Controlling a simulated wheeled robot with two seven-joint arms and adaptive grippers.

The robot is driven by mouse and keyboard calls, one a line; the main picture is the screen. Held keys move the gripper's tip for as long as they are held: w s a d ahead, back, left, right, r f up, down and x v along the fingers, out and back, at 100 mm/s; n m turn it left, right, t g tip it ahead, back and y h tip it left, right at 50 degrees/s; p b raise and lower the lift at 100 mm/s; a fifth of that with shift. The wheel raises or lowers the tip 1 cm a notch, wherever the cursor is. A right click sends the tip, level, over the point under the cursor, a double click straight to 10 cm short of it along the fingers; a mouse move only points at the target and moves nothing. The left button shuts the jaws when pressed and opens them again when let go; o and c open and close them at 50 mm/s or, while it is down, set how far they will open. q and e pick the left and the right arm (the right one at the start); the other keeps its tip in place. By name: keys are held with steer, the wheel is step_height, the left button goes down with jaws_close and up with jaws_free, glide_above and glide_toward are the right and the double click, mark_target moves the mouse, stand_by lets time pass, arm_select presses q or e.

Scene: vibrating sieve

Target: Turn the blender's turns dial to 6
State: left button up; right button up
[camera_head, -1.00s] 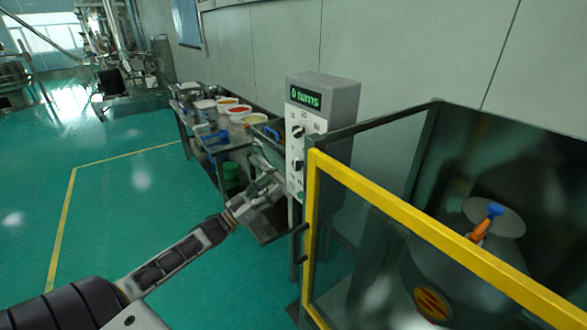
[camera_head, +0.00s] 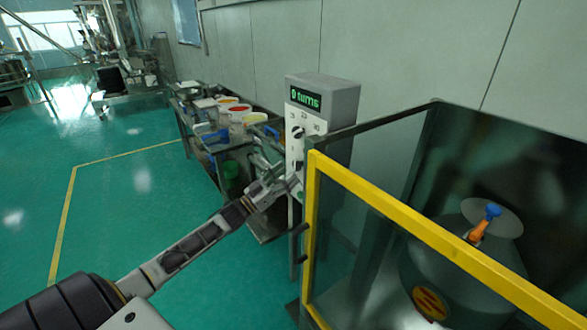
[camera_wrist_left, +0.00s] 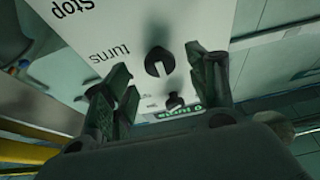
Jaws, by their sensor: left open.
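The blender's control box (camera_head: 325,95) stands beside the yellow-framed enclosure, and its display (camera_head: 305,97) reads "0 turns". An upper black knob (camera_head: 298,132) shows on its white panel. The "turns" dial is a black knob (camera_wrist_left: 159,62) in the left wrist view, beside the printed word "turns", with a light pointer line on it. In the head view my arm's end covers that area of the panel. My left gripper (camera_head: 288,178) is close to the lower panel. In the wrist view its open fingers (camera_wrist_left: 158,68) stand on either side of the dial, with visible gaps.
The yellow guard rail (camera_head: 420,225) and glass enclosure stand just right of the box, around a grey drum (camera_head: 460,260) with an orange-and-blue handle (camera_head: 484,223). A cluttered table (camera_head: 225,140) with bowls stands behind my gripper.

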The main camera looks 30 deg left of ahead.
mark_target(295, 167)
arm_select(q)
steer(key=shift+x, duration=1.9)
steer(key=shift+r, duration=0.1)
steer(key=c, duration=1)
steer(key=shift+c, duration=0.2)
